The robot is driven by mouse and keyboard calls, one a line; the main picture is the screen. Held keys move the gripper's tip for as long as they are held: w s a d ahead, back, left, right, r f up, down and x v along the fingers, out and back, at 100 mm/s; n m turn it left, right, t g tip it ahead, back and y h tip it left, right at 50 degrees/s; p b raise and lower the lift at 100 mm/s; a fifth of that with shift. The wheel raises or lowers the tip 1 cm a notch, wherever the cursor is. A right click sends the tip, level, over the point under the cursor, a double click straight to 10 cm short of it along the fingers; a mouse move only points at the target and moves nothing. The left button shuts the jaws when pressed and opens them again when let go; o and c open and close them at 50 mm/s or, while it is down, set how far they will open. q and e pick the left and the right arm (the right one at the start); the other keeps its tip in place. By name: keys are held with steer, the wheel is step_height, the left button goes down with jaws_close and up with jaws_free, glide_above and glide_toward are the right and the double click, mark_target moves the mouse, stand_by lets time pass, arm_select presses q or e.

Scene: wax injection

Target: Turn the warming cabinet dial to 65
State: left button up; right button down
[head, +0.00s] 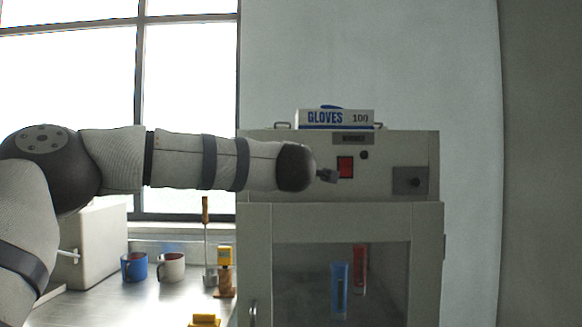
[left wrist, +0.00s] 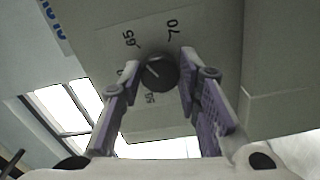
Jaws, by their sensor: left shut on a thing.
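The warming cabinet (head: 425,150) stands right of centre in the head view, with a control panel above a glazed door. Its dial (left wrist: 158,72) is a dark round knob in the left wrist view, with printed marks including 65 and 70 around it and a small light line on its face. Where that line points is hard to read. My left gripper (head: 328,175) reaches the panel from the left; in the left wrist view its fingers (left wrist: 160,88) are shut on the dial from both sides. In the head view my arm hides the dial. My right gripper is not in view.
A red switch (head: 345,167) is beside my left gripper, and a dark square plate with a knob (head: 410,181) is further right. A gloves box (head: 337,119) lies on the cabinet. A blue mug (head: 134,267) and a white mug (head: 171,267) stand on the bench below my arm.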

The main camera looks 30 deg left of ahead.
arm_select(q)
steer(key=o, duration=1.1)
steer(key=shift+o, duration=0.2)
steer(key=v, duration=1.2)
